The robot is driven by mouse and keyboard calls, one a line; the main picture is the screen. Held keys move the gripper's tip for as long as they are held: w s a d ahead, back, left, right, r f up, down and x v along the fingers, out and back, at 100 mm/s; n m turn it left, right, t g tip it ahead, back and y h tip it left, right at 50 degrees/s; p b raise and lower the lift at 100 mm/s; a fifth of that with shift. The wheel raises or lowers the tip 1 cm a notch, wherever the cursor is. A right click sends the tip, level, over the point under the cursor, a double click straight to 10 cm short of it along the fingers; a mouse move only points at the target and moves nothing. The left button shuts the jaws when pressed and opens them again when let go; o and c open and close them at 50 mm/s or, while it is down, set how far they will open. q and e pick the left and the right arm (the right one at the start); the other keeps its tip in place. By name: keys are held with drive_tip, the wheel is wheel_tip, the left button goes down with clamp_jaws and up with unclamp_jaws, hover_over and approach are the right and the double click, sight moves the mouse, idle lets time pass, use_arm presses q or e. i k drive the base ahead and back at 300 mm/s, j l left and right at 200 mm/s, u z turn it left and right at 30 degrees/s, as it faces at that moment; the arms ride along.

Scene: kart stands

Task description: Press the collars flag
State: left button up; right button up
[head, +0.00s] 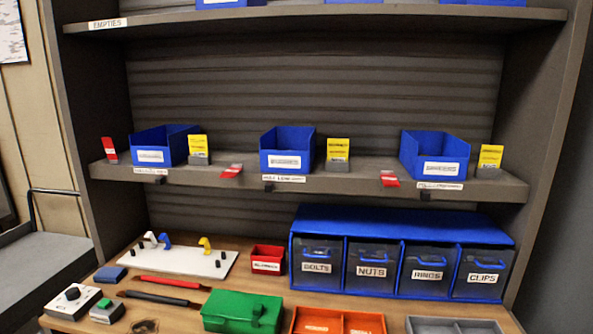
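Three red flags are on the middle shelf (345,184), each to the left of a blue bin. The far left flag (109,150) stands upright. The flag left of the middle bin (231,171) and the flag left of the right bin (389,179) lie tilted down at the shelf's front edge. The left bin (150,157), middle bin (284,161) and right bin (440,168) have white labels on their fronts, and more labels sit on the shelf edge. The print is too small to tell which flag is for collars. Neither gripper is in view.
Yellow cards (197,145) in grey holders stand beside the bins. Below, a bench holds a blue drawer unit (400,225), a white hook board (185,258), a green box (240,312) and a button box (106,311). The space before the middle shelf looks clear.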

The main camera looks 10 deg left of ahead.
sight(109, 142)
drive_tip(key=u, duration=1.4)
drive_tip(key=z, duration=0.25)
drive_tip(key=j+z, duration=0.8)
drive_tip(key=k+j+z, duration=0.1)
drive_tip(key=j, duration=0.4)
drive_tip(key=j+z, duration=0.15)
drive_tip(key=j, duration=0.35)
drive_tip(key=k+j, duration=0.1)
drive_tip(key=j, duration=0.3)
drive_tip(key=k+j, duration=0.15)
drive_tip(key=j, duration=0.3)
drive_tip(key=k+j, duration=0.1)
drive_tip(key=j, duration=0.3)
